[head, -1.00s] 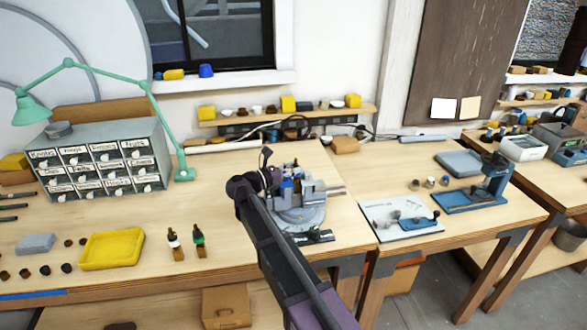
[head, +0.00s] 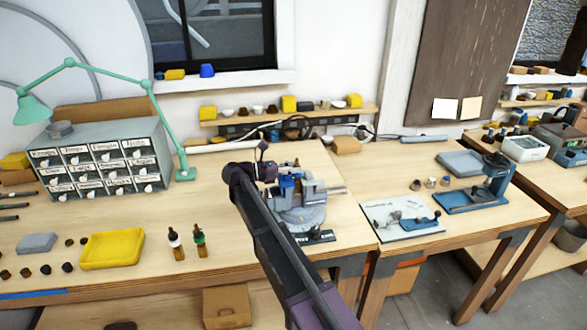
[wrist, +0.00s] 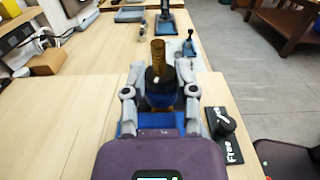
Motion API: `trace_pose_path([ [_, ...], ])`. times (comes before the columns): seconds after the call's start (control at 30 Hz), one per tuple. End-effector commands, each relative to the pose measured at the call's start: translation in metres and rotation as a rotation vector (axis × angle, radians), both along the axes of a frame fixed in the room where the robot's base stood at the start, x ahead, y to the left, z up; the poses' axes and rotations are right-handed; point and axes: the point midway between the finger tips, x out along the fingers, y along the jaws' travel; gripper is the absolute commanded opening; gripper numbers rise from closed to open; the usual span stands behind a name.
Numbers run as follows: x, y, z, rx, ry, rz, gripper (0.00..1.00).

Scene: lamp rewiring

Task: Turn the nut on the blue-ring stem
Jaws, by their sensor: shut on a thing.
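In the wrist view a brass stem (wrist: 158,52) stands upright, with a dark nut (wrist: 154,77) around it and a blue ring (wrist: 160,97) just below. My gripper (wrist: 160,80) has one finger on each side of the nut and is shut on it. The exact contact is partly hidden by the fingers. In the head view my gripper (head: 266,172) is at the left side of the blue-and-grey vise (head: 302,216), and the stem and nut are too small to make out there.
A black plate marked "Free" with a knob (wrist: 224,122) sits right of my gripper in the wrist view. Two dropper bottles (head: 175,244) and a yellow tray (head: 112,262) stand left of the vise. A blue press (head: 478,197) stands on the right table.

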Motion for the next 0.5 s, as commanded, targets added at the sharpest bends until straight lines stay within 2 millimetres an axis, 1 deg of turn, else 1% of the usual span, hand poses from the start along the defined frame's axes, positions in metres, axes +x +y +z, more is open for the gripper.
trace_pose_path([
  [0.03, 0.0041, 0.001, 0.0003, -0.002, -0.002, -0.031, 0.0],
  [0.2, 0.0036, 0.0, 0.0004, -0.004, -0.002, -0.118, 0.0],
  [0.5, 0.002, -0.0011, 0.0006, -0.005, -0.003, -0.169, 0.0],
])
